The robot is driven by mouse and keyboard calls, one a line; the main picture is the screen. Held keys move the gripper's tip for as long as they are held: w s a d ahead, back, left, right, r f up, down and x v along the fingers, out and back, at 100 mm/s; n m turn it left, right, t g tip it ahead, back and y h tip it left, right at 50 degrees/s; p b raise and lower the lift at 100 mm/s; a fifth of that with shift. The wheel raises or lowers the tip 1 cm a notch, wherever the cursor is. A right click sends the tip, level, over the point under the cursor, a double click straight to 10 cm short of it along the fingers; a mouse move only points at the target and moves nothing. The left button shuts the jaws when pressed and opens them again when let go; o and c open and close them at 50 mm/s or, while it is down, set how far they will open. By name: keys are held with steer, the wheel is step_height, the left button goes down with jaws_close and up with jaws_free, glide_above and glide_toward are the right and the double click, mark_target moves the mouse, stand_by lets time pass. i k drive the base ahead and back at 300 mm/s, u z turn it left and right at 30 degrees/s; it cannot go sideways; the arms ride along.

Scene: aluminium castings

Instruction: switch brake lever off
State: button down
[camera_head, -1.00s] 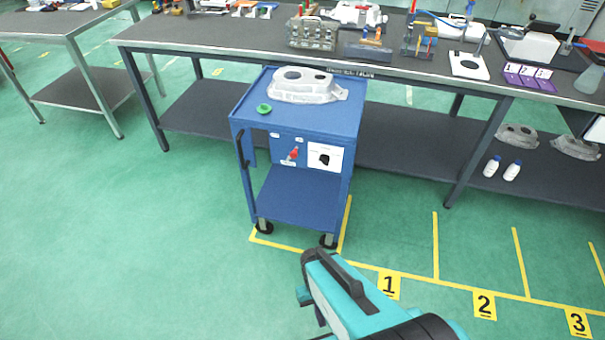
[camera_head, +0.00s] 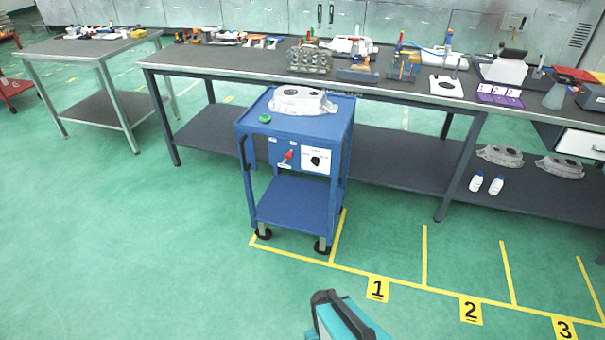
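A blue cart (camera_head: 297,207) stands on the green floor in front of the long workbench. A small red lever (camera_head: 288,155) is mounted on the cart's front panel, between two small white labels and left of a white sign (camera_head: 316,160). The lever is tilted, with its red end up to the right; the label text is too small to read. A grey aluminium casting (camera_head: 301,100) and a green round object (camera_head: 265,118) are on the cart's top. Part of my teal and black arm shows at the bottom edge, well short of the cart. My gripper's fingers are not visible.
The long workbench (camera_head: 300,77) behind the cart carries tools and fixtures. More castings (camera_head: 500,155) and white bottles (camera_head: 476,182) are on its lower shelf. Yellow floor lines mark numbered bays at the right. The floor in front and to the left is clear.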

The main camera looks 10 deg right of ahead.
mark_target(289, 156)
steer(key=z, duration=0.8)
steer(key=k, duration=0.2)
steer(key=u, duration=2.65)
steer(key=i, duration=1.55)
